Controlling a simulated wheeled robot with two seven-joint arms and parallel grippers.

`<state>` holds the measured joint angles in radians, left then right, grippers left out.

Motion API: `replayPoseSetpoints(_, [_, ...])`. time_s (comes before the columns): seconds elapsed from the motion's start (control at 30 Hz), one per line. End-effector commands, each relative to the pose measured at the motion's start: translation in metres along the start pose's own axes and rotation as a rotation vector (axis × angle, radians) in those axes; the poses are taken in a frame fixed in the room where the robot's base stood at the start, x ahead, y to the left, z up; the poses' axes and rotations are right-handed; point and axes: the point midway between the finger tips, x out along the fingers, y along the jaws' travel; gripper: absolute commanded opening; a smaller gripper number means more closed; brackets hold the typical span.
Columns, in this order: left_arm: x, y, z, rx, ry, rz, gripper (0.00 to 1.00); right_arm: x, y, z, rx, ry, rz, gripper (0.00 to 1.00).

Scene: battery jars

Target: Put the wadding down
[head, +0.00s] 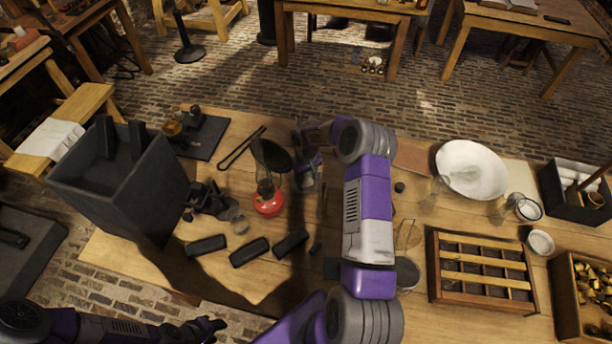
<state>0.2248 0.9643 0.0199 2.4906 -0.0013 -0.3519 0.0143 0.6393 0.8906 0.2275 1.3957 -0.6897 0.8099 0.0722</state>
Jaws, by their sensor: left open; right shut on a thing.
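My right arm reaches over the middle of the table and bends back to the left at its far end. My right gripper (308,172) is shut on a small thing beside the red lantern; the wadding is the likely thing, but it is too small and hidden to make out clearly. My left gripper (214,326) is open and empty at the lower left, off the table's front edge.
A white bowl (471,169), slotted wooden rack (436,287), dark box (556,203) and wooden crate (567,311) fill the right. Bare wood shows along the front.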

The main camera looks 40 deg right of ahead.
Motion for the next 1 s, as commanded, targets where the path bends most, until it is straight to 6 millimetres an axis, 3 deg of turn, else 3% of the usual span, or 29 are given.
replayPoseSetpoints(0.17, [0.005, -0.002, 0.0, 0.0, 0.0, 0.0, 0.43, 0.005, 0.0, 0.0, 0.0, -0.001, -0.001, 0.16])
replayPoseSetpoints(0.2, [0.004, -0.001, 0.0, 0.0, 0.0, 0.0, 0.43, 0.004, 0.0, 0.0, 0.0, -0.001, -0.001, 0.6])
replayPoseSetpoints(0.33, [0.003, -0.001, 0.0, 0.0, 0.0, 0.0, 0.43, 0.003, 0.0, 0.0, 0.0, -0.001, -0.001, 0.8])
replayPoseSetpoints(0.73, [-0.002, 0.001, 0.0, 0.0, 0.0, 0.0, 0.43, -0.004, 0.0, 0.0, -0.001, 0.0, 0.0, 0.8])
replayPoseSetpoints(1.0, [-0.004, 0.002, 0.0, 0.0, 0.0, 0.0, 0.43, -0.059, 0.0, -0.001, -0.001, 0.004, 0.002, 0.8])
